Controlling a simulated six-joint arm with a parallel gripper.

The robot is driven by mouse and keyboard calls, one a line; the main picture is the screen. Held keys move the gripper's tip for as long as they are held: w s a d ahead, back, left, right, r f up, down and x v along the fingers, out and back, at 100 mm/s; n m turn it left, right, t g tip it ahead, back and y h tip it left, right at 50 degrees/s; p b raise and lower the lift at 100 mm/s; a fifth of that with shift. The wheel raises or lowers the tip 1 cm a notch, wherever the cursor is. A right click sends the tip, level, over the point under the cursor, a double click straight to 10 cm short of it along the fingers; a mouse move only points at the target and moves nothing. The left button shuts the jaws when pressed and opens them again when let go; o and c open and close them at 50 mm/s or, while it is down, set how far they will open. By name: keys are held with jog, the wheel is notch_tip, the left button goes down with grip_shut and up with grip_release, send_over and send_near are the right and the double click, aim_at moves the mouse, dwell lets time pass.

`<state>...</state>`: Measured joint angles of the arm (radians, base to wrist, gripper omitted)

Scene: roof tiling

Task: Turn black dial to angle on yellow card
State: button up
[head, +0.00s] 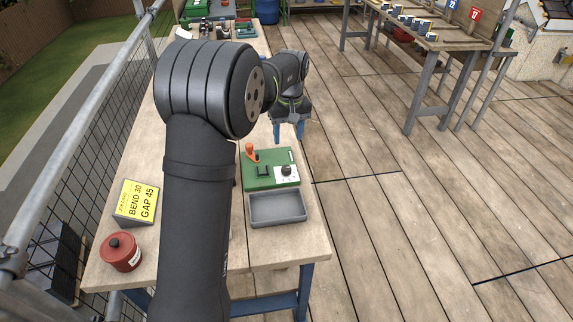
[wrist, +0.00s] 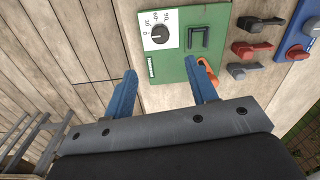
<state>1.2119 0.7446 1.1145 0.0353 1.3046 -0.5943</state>
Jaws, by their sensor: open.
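The black dial (head: 286,170) sits on a white marked plate at the right end of a green box (head: 258,181) on the bench. In the wrist view the dial (wrist: 158,35) shows near the top, its plate marked with numbers from 0. The exact pointer angle is too small to tell. The yellow card (head: 137,201) stands at the left of the bench and reads BEND 30, GAP 45. My gripper (wrist: 163,88) is open and empty, its blue fingers apart. It is above the bench beyond the green box, touching nothing, with the dial ahead of its fingertips in the wrist view.
An orange lever (head: 250,152) and a dark rectangular part (head: 263,170) are on the green box. A grey tray (head: 277,222) lies in front of it. A red tin (head: 120,252) stands at the front left.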

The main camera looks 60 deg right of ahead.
aim_at(286, 167)
jog(key=f, duration=1.2)
jog(key=shift+w+a+f, duration=0.15)
jog(key=shift+a+f, duration=0.05)
jog(key=c, duration=1)
